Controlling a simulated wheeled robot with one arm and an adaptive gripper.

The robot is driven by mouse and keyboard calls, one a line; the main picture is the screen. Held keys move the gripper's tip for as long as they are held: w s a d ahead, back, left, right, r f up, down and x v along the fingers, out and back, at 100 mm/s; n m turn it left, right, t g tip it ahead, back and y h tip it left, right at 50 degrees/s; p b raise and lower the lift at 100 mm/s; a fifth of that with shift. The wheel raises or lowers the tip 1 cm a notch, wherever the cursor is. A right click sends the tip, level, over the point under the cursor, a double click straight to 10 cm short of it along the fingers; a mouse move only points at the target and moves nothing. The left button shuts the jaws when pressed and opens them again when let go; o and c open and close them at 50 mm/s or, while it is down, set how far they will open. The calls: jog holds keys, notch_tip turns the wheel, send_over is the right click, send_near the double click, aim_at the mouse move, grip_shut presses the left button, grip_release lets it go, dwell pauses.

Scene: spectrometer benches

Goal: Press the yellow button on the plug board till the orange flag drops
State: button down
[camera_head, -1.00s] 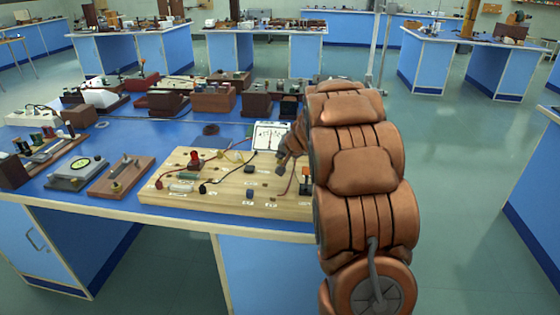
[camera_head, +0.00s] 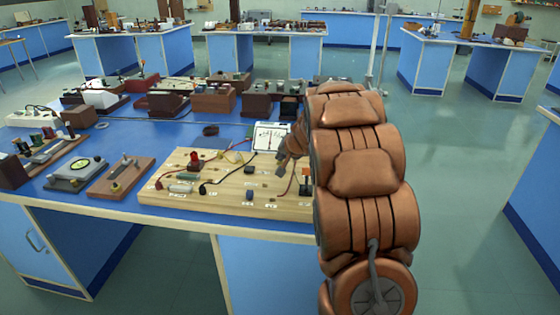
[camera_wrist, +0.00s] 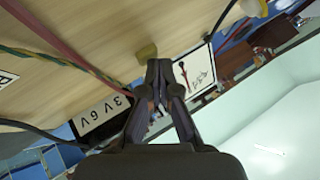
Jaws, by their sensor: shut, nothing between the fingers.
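The plug board (camera_head: 225,203) is a light wooden board with wires and small parts, lying at the front right of the blue bench. It fills the upper left of the wrist view (camera_wrist: 105,45). A small dull-yellow block (camera_wrist: 147,52), which looks like the yellow button, stands on it. My gripper (camera_wrist: 164,66) is shut and empty, its fingertips right by the yellow block; I cannot tell whether they touch it. In the head view my arm hides this spot.
A white-faced panel (camera_head: 271,136) stands behind the board, near my wrist. In the wrist view, red and green wires (camera_wrist: 62,57) cross the board and a "3V 6V" label (camera_wrist: 103,113) is close to my fingers. Wooden apparatus (camera_head: 122,178) lies left of the board.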

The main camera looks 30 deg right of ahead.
dwell(0.3)
jog(key=shift+r+p, duration=0.7)
jog(key=shift+r, duration=0.15)
jog(key=shift+r+p, duration=1.95)
jog(key=shift+r, duration=0.6)
